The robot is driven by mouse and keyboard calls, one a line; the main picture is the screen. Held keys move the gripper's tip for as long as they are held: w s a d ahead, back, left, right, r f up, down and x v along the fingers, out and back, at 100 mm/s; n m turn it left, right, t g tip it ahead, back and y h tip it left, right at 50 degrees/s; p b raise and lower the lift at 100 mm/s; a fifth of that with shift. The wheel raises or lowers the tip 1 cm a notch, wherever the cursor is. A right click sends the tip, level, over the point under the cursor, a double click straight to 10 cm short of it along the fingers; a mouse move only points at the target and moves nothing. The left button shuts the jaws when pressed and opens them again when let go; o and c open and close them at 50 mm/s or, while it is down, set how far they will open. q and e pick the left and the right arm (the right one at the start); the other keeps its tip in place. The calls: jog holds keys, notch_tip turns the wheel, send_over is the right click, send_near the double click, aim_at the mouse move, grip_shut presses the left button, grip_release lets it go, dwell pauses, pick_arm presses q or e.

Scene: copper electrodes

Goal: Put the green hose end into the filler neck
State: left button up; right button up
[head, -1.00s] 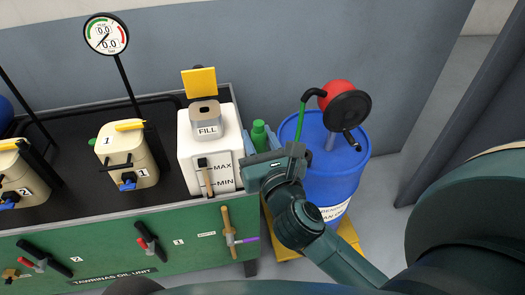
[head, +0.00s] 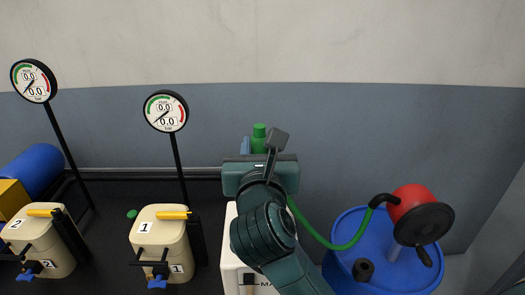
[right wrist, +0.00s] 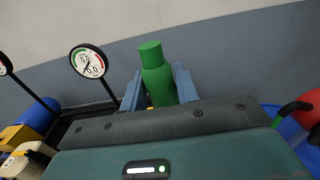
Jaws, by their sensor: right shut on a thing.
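My right gripper (head: 259,148) is shut on the green hose end (head: 259,132), which points up past the fingers. In the right wrist view the hose end (right wrist: 157,78) shows as a bottle-shaped green piece between the two blue-grey fingers (right wrist: 157,90). The green hose (head: 340,246) runs from my gripper to the drum pump. The white tank (head: 231,262) is mostly hidden behind my right arm, and its filler neck is hidden in the head view. A small yellow patch shows behind the hose end in the right wrist view. My left gripper is not in view.
A blue drum (head: 345,275) with a red pump (head: 405,202) and black crank stands at right. Two beige canisters (head: 160,235) (head: 35,245) stand on the dark cart top at left. Gauges (head: 165,111) (head: 33,80) rise on thin posts behind them. A wall closes the back.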

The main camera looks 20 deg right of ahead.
jog(key=shift+s+r, duration=0.1)
jog(key=shift+s, duration=0.1)
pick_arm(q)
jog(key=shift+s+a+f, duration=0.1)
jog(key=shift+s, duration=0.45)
pick_arm(e)
jog(key=shift+f+b, duration=0.6)
jog(key=shift+f, duration=0.35)
notch_tip(320, 180, down, 3)
jog(key=shift+r+b, duration=0.15)
jog(key=shift+b, duration=0.9)
jog(key=shift+f+b, duration=0.35)
jog(key=shift+f, duration=0.2)
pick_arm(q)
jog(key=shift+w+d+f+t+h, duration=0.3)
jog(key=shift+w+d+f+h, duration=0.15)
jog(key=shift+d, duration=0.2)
